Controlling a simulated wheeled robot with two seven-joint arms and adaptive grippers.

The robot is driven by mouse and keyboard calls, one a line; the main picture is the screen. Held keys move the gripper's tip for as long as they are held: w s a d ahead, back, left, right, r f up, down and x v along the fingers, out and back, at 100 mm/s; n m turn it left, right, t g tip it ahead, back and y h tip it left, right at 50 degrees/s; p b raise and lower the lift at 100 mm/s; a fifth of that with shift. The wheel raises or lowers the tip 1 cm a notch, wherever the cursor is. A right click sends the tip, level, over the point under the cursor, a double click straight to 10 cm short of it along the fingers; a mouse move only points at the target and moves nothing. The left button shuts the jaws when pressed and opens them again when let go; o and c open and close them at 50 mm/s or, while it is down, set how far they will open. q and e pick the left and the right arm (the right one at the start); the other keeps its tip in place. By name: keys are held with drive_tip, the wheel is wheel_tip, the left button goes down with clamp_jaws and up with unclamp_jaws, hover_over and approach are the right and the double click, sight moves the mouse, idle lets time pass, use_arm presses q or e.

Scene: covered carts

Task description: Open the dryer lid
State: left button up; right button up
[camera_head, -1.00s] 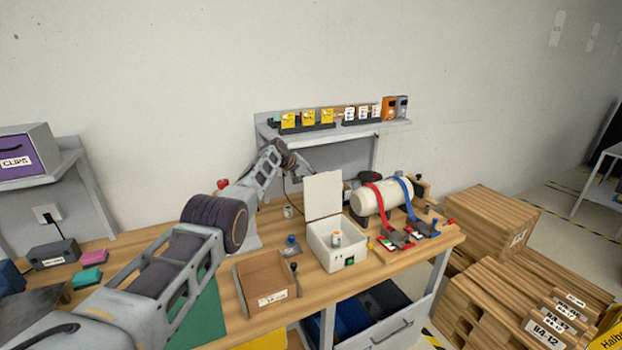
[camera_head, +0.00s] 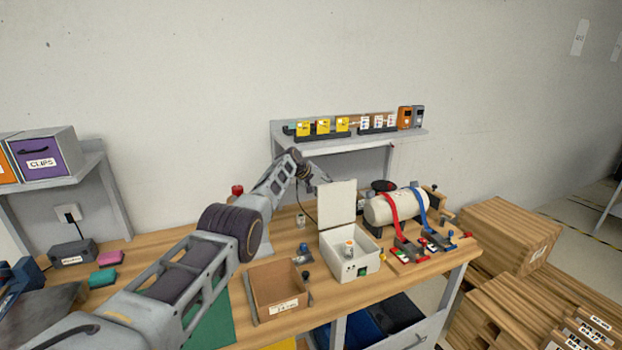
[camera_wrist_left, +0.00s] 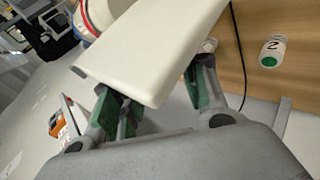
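The dryer is a white box (camera_head: 350,262) on the bench with a green switch on its front. Its lid (camera_head: 337,203) stands up, nearly vertical, at the back of the box. In the left wrist view the lid (camera_wrist_left: 155,50) fills the upper middle. The green-padded fingers (camera_wrist_left: 155,97) are spread apart around its near corner; contact is unclear. My right gripper is not in view.
A brown tray (camera_head: 251,300) stands left of the dryer. A white tank with red and blue straps (camera_head: 388,210) stands close on the right. A wall shelf (camera_head: 410,136) is behind. A numbered vial (camera_wrist_left: 273,50) shows in the wrist view. Wooden crates (camera_head: 505,232) stand at right.

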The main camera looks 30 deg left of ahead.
use_arm(q)
drive_tip(key=shift+s+a+r, duration=0.15)
drive_tip(key=shift+a+r, duration=0.05)
drive_tip(key=shift+s+a+r, duration=0.15)
drive_tip(key=shift+s+r, duration=0.1)
drive_tip(key=v, duration=1)
drive_tip(key=shift+s+r, duration=0.25)
idle(0.8)
idle(0.6)
